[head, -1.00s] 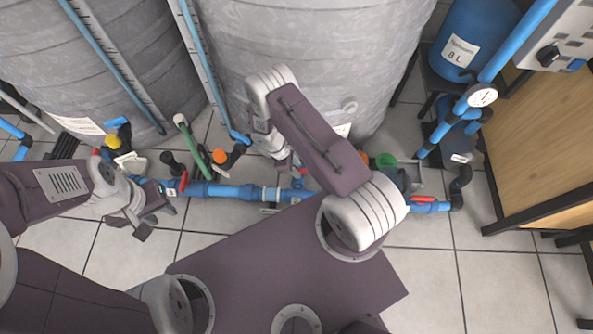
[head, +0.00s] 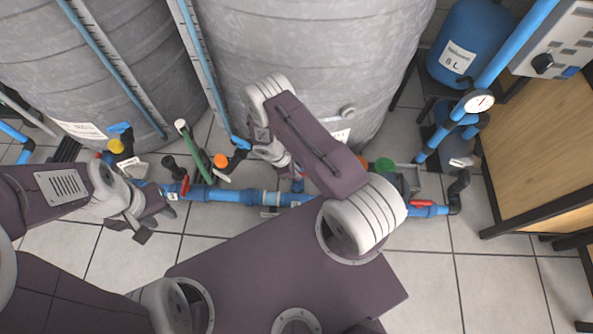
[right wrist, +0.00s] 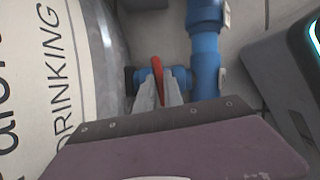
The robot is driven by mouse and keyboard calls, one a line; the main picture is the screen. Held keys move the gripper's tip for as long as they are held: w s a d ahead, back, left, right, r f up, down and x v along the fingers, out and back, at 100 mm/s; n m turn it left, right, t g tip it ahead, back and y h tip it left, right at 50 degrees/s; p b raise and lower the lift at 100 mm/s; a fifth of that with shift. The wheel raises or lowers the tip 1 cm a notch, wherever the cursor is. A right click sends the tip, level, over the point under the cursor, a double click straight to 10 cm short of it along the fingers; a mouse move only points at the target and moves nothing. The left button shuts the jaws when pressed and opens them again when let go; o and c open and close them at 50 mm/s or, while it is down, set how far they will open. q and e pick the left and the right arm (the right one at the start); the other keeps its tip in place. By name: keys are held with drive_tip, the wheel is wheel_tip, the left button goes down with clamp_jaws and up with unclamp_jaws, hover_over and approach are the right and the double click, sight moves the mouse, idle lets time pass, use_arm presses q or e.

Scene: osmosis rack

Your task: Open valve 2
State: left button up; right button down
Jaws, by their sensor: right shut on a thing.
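A red valve handle (right wrist: 158,66) on a short blue pipe fitting stands beside the white tank in the right wrist view. My right gripper (right wrist: 158,88) is shut on this handle, with a pale finger on each side of it. In the head view my right wrist (head: 268,140) is low in front of the middle tank and largely hides the handle. My left gripper (head: 157,224) is open and empty over the floor, in front of the blue pipe's left end. The small valve labels are too small to read, so I cannot tell which valve is number 2.
The blue pipe (head: 232,193) runs along the floor before the grey tanks. Another red handle (head: 184,186) is at its left and one (head: 422,204) at its right. A gauge (head: 479,101) and wooden cabinet (head: 545,150) stand at the right. Front floor tiles are clear.

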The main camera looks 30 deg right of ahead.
drive_tip(key=shift+s+r+n+p, duration=0.1)
drive_tip(key=shift+r+n+p, duration=0.2)
drive_tip(key=shift+n, duration=0.2)
drive_tip(key=n+t+p, duration=0.1)
drive_tip(key=n+p, duration=0.3)
drive_tip(key=p, duration=0.1)
drive_tip(key=n+t+p, duration=0.2)
drive_tip(key=n+p, duration=0.2)
drive_tip(key=p, duration=0.2)
drive_tip(key=n+t+y+p, duration=0.1)
drive_tip(key=n+t+p, duration=0.1)
drive_tip(key=n+p, duration=0.2)
drive_tip(key=shift+s+d+p, duration=0.1)
drive_tip(key=shift+s+p, duration=0.25)
drive_tip(key=shift+p, duration=0.75)
drive_tip(key=shift+f+n+t+y+p, duration=0.2)
drive_tip(key=shift+n+p, duration=0.35)
drive_tip(key=shift+n, duration=0.2)
drive_tip(key=shift+f+n+t+y+p, duration=0.1)
drive_tip(key=shift+n+y+p, duration=0.1)
drive_tip(key=shift+n+p, duration=0.45)
drive_tip(key=shift+w+n, duration=0.1)
drive_tip(key=shift+n, duration=0.2)
drive_tip(key=c, duration=1.5)
unclamp_jaws()
drive_tip(key=shift+o, duration=0.2)
